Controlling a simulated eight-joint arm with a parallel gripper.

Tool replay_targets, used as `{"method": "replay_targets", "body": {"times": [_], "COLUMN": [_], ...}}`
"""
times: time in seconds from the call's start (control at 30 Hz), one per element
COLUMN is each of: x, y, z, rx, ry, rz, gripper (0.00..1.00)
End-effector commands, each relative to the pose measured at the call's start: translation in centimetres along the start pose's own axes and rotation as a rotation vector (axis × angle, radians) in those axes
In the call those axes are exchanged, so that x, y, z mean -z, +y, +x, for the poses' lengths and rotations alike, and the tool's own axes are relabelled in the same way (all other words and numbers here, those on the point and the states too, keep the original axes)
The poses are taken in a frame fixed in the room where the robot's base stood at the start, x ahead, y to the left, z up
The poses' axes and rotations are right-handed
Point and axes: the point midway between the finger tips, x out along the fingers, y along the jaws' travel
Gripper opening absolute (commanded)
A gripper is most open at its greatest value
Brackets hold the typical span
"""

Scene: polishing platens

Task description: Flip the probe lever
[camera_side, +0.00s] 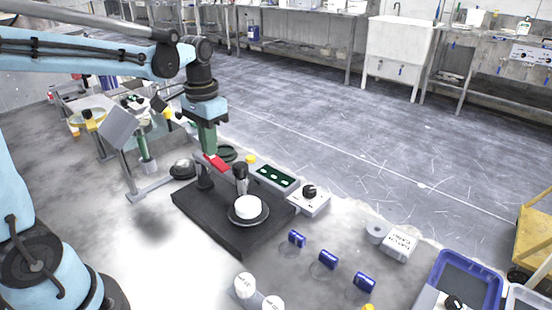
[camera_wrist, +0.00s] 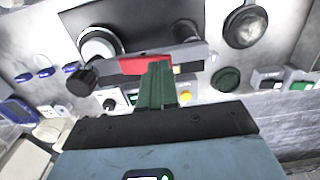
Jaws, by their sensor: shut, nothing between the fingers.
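The probe lever (camera_side: 217,163) is a grey bar with a red section, carried on a black post (camera_side: 205,181) on a black base plate (camera_side: 205,222). Its black probe end (camera_side: 240,172) is above a white puck on a dark round platen (camera_side: 262,217). In the wrist view the lever (camera_wrist: 132,65) lies across the picture, black probe end at left. My gripper (camera_side: 211,153) has green fingers, shut and empty, pointing down at the lever's red section. In the wrist view the fingertips (camera_wrist: 160,66) overlap the red section's edge; I cannot tell whether they touch it.
A green-welled tray (camera_side: 276,177) and a white box with a black knob (camera_side: 309,199) stand right of the base. Several blue clips (camera_side: 297,239), white jars (camera_side: 245,285) and a blue bin (camera_side: 467,280) are in front. A tilted grey panel (camera_side: 118,127) stands at left.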

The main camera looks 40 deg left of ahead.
Motion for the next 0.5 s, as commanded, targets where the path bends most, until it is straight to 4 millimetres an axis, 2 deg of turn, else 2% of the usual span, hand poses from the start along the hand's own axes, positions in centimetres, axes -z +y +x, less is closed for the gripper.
{"method": "replay_targets", "body": {"times": [0.5], "x": [-0.01], "y": [0.02], "z": [0.72], "rx": [-0.001], "ry": [0.0], "rz": [0.0], "gripper": [0.0]}}
